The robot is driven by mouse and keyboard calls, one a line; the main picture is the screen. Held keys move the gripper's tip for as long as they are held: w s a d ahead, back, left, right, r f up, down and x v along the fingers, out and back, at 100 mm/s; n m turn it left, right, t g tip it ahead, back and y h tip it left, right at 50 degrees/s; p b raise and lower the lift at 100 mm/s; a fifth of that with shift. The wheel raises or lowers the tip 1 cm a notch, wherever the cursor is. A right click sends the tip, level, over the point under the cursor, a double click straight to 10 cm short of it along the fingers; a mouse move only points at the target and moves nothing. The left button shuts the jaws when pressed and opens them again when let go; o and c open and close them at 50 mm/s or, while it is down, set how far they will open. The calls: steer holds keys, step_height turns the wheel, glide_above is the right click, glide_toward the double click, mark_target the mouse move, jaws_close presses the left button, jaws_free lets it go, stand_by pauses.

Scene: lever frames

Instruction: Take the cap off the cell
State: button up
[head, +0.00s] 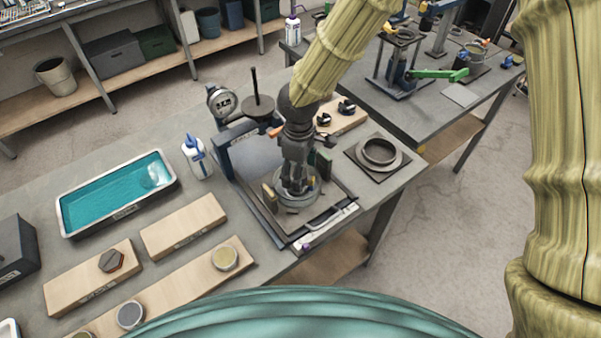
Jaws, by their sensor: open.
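A round grey metal cell (297,203) sits on the dark base plate of a test frame on the bench. My gripper (295,188) points down directly over the cell, with its fingers at or just above the cell's top. The fingers look apart. They cover most of the cell's upper face, so I cannot make out the cap or tell whether the fingers touch it. Small tan upright pieces (268,194) stand beside the cell.
A dial gauge (222,101) and a rod with a round weight (257,104) stand behind the frame. A ring (380,153) on a square plate is to the right. A white squeeze bottle (196,158), a teal water tray (72,225) and wooden boards (184,226) are left.

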steer(key=c, duration=1.3)
steer(key=shift+r, duration=0.1)
